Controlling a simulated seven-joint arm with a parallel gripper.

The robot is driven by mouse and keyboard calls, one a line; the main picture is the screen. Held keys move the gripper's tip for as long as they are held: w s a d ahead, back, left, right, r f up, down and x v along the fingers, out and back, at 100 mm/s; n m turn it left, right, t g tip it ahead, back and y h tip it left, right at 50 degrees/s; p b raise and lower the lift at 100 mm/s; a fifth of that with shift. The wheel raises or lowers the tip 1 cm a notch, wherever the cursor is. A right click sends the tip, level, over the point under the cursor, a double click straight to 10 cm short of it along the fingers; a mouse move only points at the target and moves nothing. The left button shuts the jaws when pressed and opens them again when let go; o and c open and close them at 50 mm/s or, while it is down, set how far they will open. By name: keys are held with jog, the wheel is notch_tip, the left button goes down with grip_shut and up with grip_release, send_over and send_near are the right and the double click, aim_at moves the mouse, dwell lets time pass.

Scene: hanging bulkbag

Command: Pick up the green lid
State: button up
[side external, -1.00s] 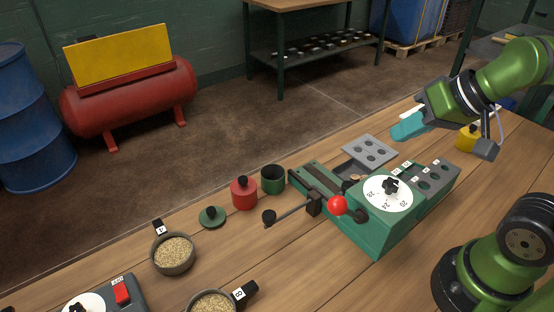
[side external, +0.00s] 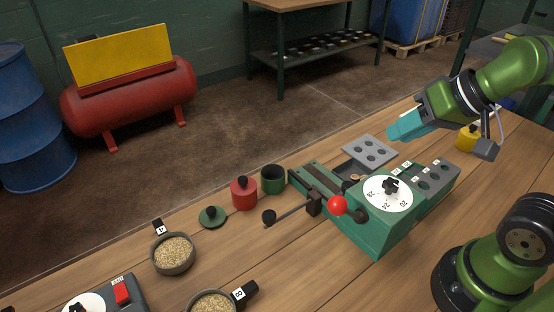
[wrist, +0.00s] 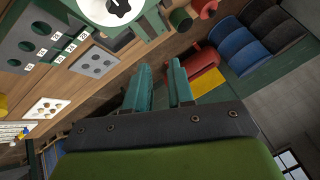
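The green lid (side external: 211,217) is a flat disc with a dark knob. It lies on the wooden table to the left of the red canister (side external: 244,193). The open green canister (side external: 272,180) stands just right of the red one. My gripper (side external: 392,133) is up at the right, above the far side of the green machine and well away from the lid. In the wrist view my two teal fingers (wrist: 160,68) stand apart with nothing between them. I cannot make out the lid in the wrist view.
The green machine (side external: 377,232) with a dial and a red-knobbed lever stands between my gripper and the canisters. A grey holed plate (side external: 369,150) lies behind it. Bowls of grain (side external: 173,253) sit at the front left, and a yellow weight (side external: 467,138) at the right.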

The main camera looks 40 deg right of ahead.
jog(key=o, duration=1)
jog(key=n+g+h, duration=0.1)
jog(key=n+g, duration=0.5)
jog(key=n, duration=0.3)
send_over(211, 209)
jog(key=s, duration=0.1)
jog(key=f, duration=1.8)
jog(key=shift+s+d+f, duration=0.1)
jog(key=shift+d+f, duration=0.1)
jog(key=shift+d, duration=0.05)
jog(key=shift+m, duration=0.3)
jog(key=shift+w+a+f, duration=0.1)
jog(key=shift+w+f, duration=0.1)
jog(key=shift+f, duration=0.7)
jog(key=shift+w+a+f, duration=0.1)
jog(key=shift+w+f, duration=0.05)
jog(key=shift+f, duration=0.75)
jog(key=shift+w+a+f, duration=0.1)
jog(key=shift+w+f, duration=0.1)
jog(key=shift+f, duration=0.7)
